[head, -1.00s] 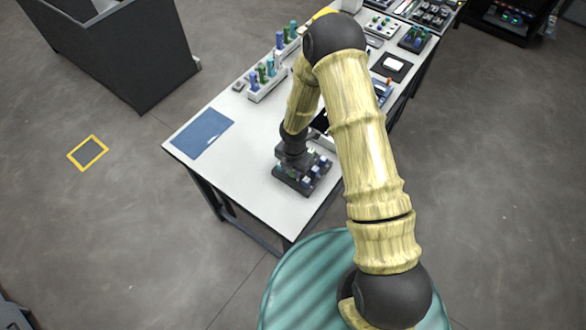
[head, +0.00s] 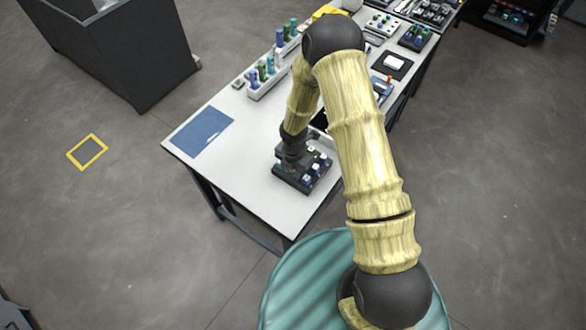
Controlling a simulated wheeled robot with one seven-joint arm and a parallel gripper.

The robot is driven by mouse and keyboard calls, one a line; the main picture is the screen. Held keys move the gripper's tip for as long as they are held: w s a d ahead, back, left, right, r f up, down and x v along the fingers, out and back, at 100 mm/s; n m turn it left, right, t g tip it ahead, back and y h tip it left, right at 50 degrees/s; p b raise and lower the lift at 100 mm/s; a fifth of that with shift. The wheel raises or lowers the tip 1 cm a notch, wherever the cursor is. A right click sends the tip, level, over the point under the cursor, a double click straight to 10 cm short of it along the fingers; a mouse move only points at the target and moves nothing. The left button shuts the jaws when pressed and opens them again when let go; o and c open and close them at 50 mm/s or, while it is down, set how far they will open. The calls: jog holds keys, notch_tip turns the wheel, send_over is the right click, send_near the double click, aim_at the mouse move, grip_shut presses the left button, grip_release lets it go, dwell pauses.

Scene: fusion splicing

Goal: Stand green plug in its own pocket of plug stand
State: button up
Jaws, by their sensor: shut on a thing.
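The plug stand (head: 306,184) is a dark block near the front edge of the white table, with several small blue, white and green plugs in it. My gripper (head: 289,168) points down over the left part of the stand. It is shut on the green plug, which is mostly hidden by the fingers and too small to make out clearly. I cannot tell whether the plug's lower end is inside a pocket or just above it. My wrist and gripper hide the back left pockets.
A white rack (head: 256,95) with several blue and green cylinders stands behind. A blue mat (head: 202,132) lies at the table's left end. The tabletop between mat and stand is clear. More trays stand at the far right, partly behind my arm.

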jog(key=o, duration=0.9)
jog(key=shift+o, duration=0.2)
jog(key=shift+r, duration=0.1)
jog(key=shift+r+p, duration=2.55)
jog(key=shift+r, duration=0.35)
